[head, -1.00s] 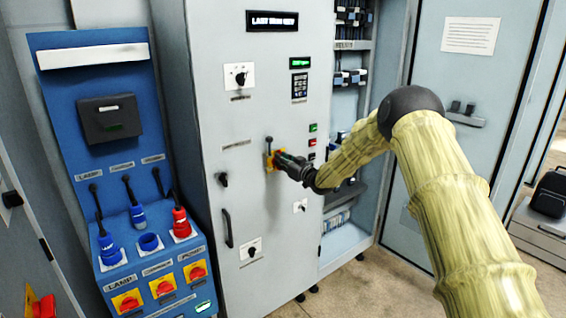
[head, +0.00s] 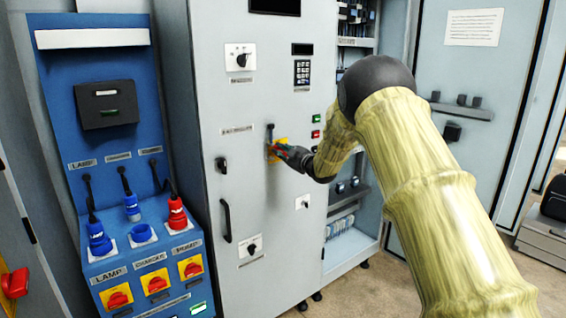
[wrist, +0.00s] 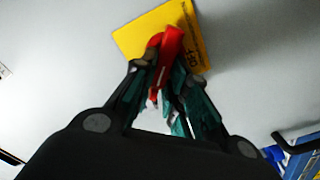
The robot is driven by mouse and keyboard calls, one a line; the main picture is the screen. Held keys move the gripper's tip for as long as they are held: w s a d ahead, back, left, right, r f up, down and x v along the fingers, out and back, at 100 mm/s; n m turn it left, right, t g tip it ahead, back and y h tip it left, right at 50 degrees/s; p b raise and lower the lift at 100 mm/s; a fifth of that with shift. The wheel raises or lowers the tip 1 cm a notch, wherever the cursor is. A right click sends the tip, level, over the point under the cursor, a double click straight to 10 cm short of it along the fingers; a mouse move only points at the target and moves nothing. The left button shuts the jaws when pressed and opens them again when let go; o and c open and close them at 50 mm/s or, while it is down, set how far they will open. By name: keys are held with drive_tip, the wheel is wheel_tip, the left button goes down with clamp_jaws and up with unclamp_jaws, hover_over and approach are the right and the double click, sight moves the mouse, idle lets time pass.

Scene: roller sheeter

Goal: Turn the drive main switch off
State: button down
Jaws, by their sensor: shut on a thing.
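The drive main switch is a red handle (wrist: 170,52) on a yellow plate (wrist: 140,36), on the front of the grey cabinet. In the head view the yellow plate (head: 283,143) shows only partly behind my gripper (head: 279,151). In the wrist view my gripper (wrist: 166,75) is shut on the red handle, with a finger on each side. The handle stands at an angle to the plate's edges.
The cabinet's upper display (head: 274,7) and small display (head: 302,49) are dark. A green button (head: 316,119) and a red button (head: 316,134) sit right of the switch. A black door handle (head: 226,220) is lower left. A blue socket panel (head: 103,143) stands left.

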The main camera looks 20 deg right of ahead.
drive_tip(key=n+b, duration=0.2)
drive_tip(key=b, duration=0.1)
drive_tip(key=f+n+b, duration=0.1)
drive_tip(key=n+b, duration=0.5)
drive_tip(key=shift+s+a+f+b, duration=0.1)
drive_tip(key=shift+a+f+b, duration=0.15)
drive_tip(key=shift+b, duration=0.15)
drive_tip(key=shift+n, duration=0.3)
drive_tip(key=c, duration=1.4)
unclamp_jaws()
drive_tip(key=v, duration=1.2)
drive_tip(key=shift+r, duration=0.1)
